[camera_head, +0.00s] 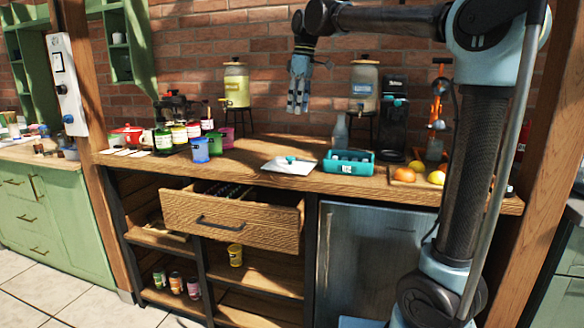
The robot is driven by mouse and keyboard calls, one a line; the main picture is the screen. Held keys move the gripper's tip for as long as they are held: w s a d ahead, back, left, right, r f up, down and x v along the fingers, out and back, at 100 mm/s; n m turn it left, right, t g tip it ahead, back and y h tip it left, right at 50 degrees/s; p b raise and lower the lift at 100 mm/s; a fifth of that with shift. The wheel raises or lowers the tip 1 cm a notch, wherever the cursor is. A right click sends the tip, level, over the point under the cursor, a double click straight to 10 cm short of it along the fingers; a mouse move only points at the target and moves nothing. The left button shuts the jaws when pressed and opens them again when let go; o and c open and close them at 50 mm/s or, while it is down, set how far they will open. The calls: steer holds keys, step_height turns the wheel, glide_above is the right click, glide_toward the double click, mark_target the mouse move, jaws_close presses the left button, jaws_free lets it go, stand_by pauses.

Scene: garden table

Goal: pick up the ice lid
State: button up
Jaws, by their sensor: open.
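A flat white lid with a small teal knob, which looks like the ice lid (278,167), lies on the wooden counter left of the teal ice bin (347,168). The bin has a white label on its front; its contents are too small to make out. My gripper (297,108) hangs fingers down above the back of the counter, above the lid in the picture and clear of it. It is open and empty.
Drink dispensers (236,85) (364,87) and a black coffee machine (393,115) stand at the back. Cups and jars crowd the left. Oranges lie on a board (421,182) at right. A drawer (230,218) stands open below the counter. Bare counter surrounds the lid's left side.

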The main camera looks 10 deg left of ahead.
glide_above(291, 157)
steer(key=f, duration=1.1)
steer(key=shift+w+d+f, duration=0.25)
steer(key=shift+d+f, duration=0.15)
steer(key=shift+s+a+f, duration=0.1)
steer(key=shift+a+f, duration=0.1)
steer(key=shift+f, duration=1.15)
steer(key=shift+s+a+f, duration=0.1)
steer(key=shift+a+f, duration=0.1)
steer(key=shift+f, duration=1.1)
steer(key=c, duration=1.1)
